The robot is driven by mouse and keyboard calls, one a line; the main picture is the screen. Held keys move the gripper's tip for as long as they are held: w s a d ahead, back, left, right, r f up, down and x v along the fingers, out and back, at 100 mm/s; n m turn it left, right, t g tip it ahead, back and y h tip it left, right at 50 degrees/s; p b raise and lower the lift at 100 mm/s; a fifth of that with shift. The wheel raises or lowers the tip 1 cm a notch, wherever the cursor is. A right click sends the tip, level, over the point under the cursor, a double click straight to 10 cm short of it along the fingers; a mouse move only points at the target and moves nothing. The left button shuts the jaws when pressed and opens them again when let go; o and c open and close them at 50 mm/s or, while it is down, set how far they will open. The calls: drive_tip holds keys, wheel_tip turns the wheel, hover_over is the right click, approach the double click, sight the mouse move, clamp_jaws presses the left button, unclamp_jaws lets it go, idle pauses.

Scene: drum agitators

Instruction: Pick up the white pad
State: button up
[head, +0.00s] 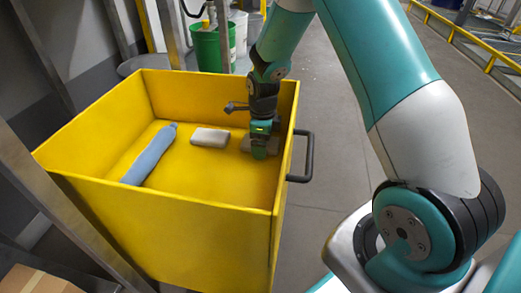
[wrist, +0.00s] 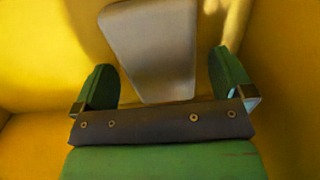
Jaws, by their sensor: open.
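A white pad (head: 210,137) lies flat on the floor of the yellow bin, left of my gripper (head: 260,152) in the head view. In the wrist view a pale pad (wrist: 152,40) lies between and ahead of the two green fingers of my gripper (wrist: 163,68). The fingers are apart, with a gap on each side of the pad. I cannot tell whether they touch the bin floor.
The yellow bin (head: 165,215) has high walls around my gripper, with a dark handle (head: 301,157) on its right. A blue bottle-like object (head: 149,155) lies along its left side. A green bucket (head: 209,48) stands behind. Bin floor between the objects is clear.

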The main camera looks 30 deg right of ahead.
drive_tip(key=c, duration=1)
